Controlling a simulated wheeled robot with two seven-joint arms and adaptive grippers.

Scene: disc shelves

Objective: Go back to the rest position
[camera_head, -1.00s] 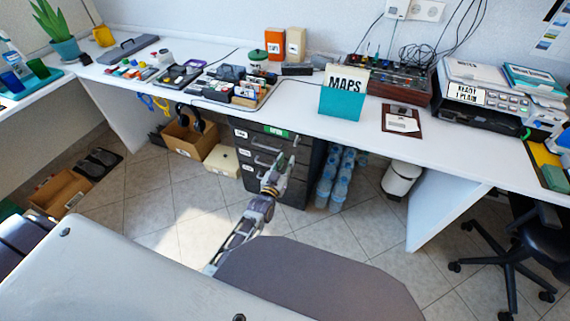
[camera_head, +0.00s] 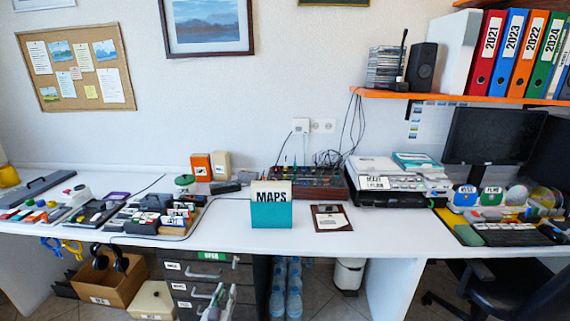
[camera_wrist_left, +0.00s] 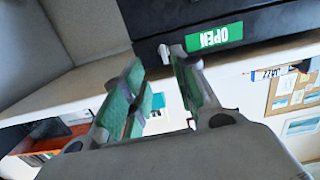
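My left gripper (camera_head: 217,300) shows at the bottom edge of the head view, in front of the dark drawer cabinet (camera_head: 244,272) under the desk. In the left wrist view my left gripper (camera_wrist_left: 160,88) has its two green-padded fingers apart, with nothing between them. The wrist view looks upside down. The cabinet's green OPEN label (camera_wrist_left: 214,38) is just beyond the fingertips, apart from them. My right gripper is in no frame.
The white desk (camera_head: 375,236) runs across the view with a teal MAPS box (camera_head: 271,213), disc trays and devices on it. An orange shelf (camera_head: 450,97) holds binders at upper right. A cardboard box (camera_head: 118,285) and an office chair (camera_head: 520,292) stand below.

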